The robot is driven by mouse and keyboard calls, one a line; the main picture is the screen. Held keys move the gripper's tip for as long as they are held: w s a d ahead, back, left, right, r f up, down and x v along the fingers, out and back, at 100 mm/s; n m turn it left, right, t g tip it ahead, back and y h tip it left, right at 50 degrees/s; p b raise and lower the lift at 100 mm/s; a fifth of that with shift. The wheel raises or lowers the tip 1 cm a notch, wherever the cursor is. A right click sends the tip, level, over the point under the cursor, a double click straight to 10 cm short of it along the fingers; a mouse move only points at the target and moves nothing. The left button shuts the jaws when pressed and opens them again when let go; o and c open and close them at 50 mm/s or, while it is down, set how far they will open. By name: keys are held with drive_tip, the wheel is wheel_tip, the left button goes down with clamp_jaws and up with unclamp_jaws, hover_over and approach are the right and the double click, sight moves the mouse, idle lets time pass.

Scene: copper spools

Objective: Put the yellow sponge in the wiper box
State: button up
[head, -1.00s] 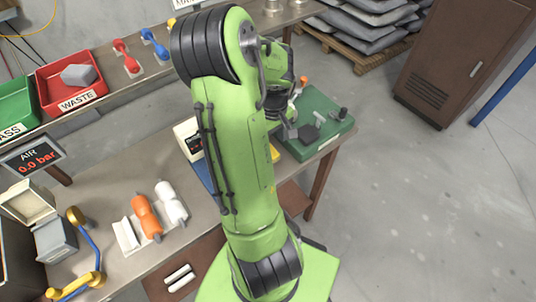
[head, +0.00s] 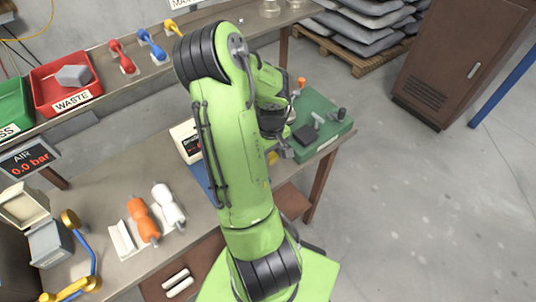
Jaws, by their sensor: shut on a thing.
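My gripper (head: 284,152) is low over the right part of the bench, beside the green board, and partly hidden by my arm. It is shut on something. A small yellow patch (head: 272,158) shows right at its fingers and looks like the yellow sponge; most of it is hidden. A grey box (head: 48,243) with a raised cream lid (head: 24,204) stands at the bench's left end. It may be the wiper box, but I can read no label on it.
An orange spool (head: 143,220) and a white spool (head: 168,207) lie on the bench beside the grey box. A blue-and-yellow handle (head: 88,262) stands close by. A red WASTE bin (head: 64,96) is on the shelf behind. A green board (head: 325,135) lies at right.

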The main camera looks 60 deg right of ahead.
sight(270, 155)
wheel_tip(270, 155, up, 18)
drive_tip(key=p, duration=0.3)
drive_tip(key=shift+p, duration=0.35)
drive_tip(key=shift+w, duration=0.1)
